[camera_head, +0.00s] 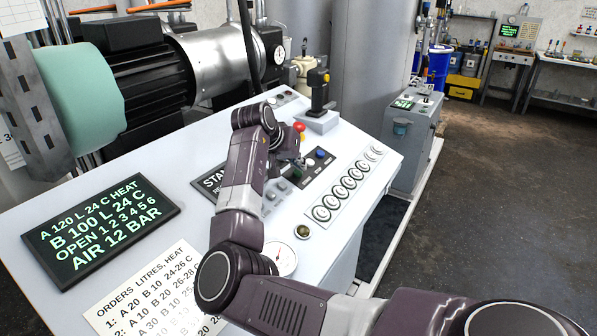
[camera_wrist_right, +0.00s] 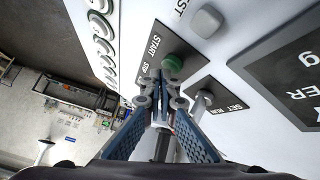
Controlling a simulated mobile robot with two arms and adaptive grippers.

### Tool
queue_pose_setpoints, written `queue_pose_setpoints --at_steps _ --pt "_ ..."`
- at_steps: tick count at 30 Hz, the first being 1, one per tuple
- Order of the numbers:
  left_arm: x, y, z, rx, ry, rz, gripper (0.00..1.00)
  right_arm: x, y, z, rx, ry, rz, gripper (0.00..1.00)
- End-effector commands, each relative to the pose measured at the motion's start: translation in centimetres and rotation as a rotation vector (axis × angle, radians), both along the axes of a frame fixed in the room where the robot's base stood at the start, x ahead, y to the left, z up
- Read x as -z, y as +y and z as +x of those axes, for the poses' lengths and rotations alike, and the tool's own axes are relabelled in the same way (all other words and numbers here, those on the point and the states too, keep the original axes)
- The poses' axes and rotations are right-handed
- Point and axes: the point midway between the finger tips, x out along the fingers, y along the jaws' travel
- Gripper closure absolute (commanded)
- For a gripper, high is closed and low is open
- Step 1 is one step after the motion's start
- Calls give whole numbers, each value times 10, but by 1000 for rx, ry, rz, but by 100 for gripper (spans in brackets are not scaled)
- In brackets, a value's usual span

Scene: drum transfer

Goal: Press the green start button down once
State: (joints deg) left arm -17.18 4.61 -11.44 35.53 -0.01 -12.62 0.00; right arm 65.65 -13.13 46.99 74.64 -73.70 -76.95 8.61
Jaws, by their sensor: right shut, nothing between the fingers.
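The green start button (camera_wrist_right: 173,63) stands on a dark plate lettered START in the right wrist view. My right gripper (camera_wrist_right: 160,101) is shut and empty, its fingertips close to the button and just below it in that picture. I cannot tell whether the tips touch the button or whether it is pressed down. In the head view my right gripper (camera_head: 296,167) is over the sloping console (camera_head: 170,222), partly behind my own arm. I cannot make out the green button there. My left gripper is not in view.
A SET/RUN switch (camera_wrist_right: 205,97) and a grey button (camera_wrist_right: 207,20) are near the green one. A red button (camera_head: 299,127), a blue button (camera_head: 320,153), a joystick (camera_head: 318,88) and a row of round controls (camera_head: 346,187) surround the gripper. A dark display (camera_head: 100,228) lies left.

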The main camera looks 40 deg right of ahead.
Motion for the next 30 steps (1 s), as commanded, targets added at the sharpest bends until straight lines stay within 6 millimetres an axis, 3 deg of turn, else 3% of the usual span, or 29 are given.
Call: queue_pose_setpoints --at_steps 30 --pt "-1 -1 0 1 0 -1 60 10 1 3 0 0 1 100"
